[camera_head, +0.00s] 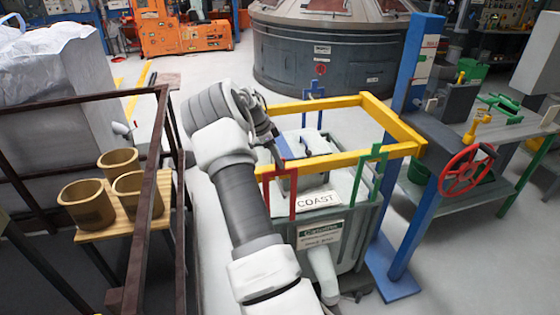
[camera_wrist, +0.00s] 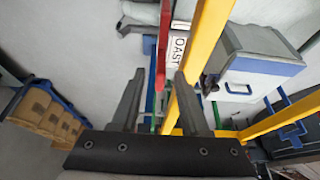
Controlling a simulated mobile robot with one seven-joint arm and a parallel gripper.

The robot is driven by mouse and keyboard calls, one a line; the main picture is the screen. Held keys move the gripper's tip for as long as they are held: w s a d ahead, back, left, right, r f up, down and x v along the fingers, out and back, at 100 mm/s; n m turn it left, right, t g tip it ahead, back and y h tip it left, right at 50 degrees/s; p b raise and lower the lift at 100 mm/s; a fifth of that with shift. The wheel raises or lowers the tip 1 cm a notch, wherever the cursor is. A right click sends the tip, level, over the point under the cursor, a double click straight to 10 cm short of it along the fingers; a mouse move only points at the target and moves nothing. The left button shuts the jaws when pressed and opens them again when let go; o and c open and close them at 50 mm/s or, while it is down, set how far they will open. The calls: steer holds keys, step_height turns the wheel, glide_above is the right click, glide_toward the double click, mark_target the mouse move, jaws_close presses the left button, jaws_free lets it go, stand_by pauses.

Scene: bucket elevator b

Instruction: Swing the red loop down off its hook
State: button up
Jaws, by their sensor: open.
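The red loop (camera_head: 292,197) stands upright at the left front corner of the yellow frame (camera_head: 330,163), above the grey machine box with the COAST sign (camera_head: 318,200). In the wrist view a red bar of the loop (camera_wrist: 162,45) shows between my two fingertips. The yellow bar (camera_wrist: 208,45) runs close to the right finger. My gripper (camera_wrist: 159,74) is open, with a finger on each side of the red bar in the picture. I cannot tell whether either finger touches it. In the head view my wrist and gripper (camera_head: 277,152) are beside the loop's upper end, partly hiding it. The hook is not clearly visible.
A green loop (camera_head: 380,155) and a blue loop (camera_head: 313,90) are on other parts of the yellow frame. A blue post (camera_head: 415,160) with a red handwheel (camera_head: 467,172) stands right. A dark railing (camera_head: 150,190) and a stool with brown cups (camera_head: 87,205) are left.

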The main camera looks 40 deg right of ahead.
steer(key=shift+x, duration=1.2)
jaws_close()
stand_by(0.6)
